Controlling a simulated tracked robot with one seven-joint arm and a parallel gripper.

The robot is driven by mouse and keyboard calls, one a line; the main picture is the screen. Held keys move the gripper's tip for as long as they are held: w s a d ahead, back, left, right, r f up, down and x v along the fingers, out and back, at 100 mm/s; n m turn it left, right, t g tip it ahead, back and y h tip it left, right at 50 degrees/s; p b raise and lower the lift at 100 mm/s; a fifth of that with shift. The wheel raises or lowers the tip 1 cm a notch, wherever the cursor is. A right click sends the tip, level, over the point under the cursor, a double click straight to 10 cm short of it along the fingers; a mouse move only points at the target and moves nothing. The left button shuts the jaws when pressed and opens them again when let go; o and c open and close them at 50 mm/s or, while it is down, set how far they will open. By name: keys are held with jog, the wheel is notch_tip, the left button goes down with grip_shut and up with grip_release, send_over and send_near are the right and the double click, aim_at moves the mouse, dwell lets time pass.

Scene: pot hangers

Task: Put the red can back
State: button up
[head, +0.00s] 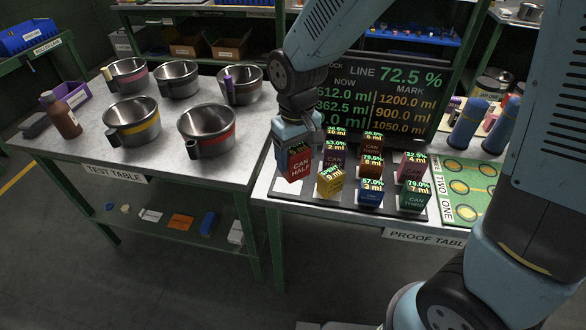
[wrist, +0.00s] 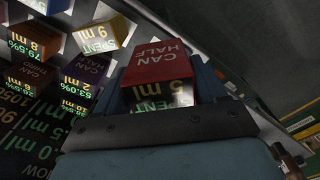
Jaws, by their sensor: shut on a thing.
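The red can (head: 294,165), a block-shaped piece labelled "CAN HALF", is held in my gripper (head: 293,143) in the head view. It hangs over the left front part of the dark tray (head: 287,190), left of the yellow can (head: 330,182). Whether its base touches the tray is unclear. In the wrist view the red can (wrist: 160,62) sits between the jaws, with "SPENT" and "5 ml" lit on its near face. The gripper hides part of its top in the head view.
Blue (head: 371,194), green (head: 414,199), brown (head: 371,167) and pink (head: 411,169) cans stand close by on the tray. A display board (head: 385,100) stands behind them. Several pots (head: 207,130) fill the left table. Blue bottles (head: 468,125) stand right.

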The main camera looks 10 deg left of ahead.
jog(key=w+a+f, duration=0.1)
jog(key=w+f, duration=0.1)
jog(key=f, duration=0.1)
jog(key=w+a+f, duration=0.1)
jog(key=f, duration=0.1)
jog(key=shift+w+a+f, duration=0.15)
jog(key=shift+w+a, duration=0.05)
jog(key=shift+a, duration=0.1)
jog(key=shift+f, duration=1.55)
jog(key=o, duration=1.3)
jog(key=shift+f, duration=0.1)
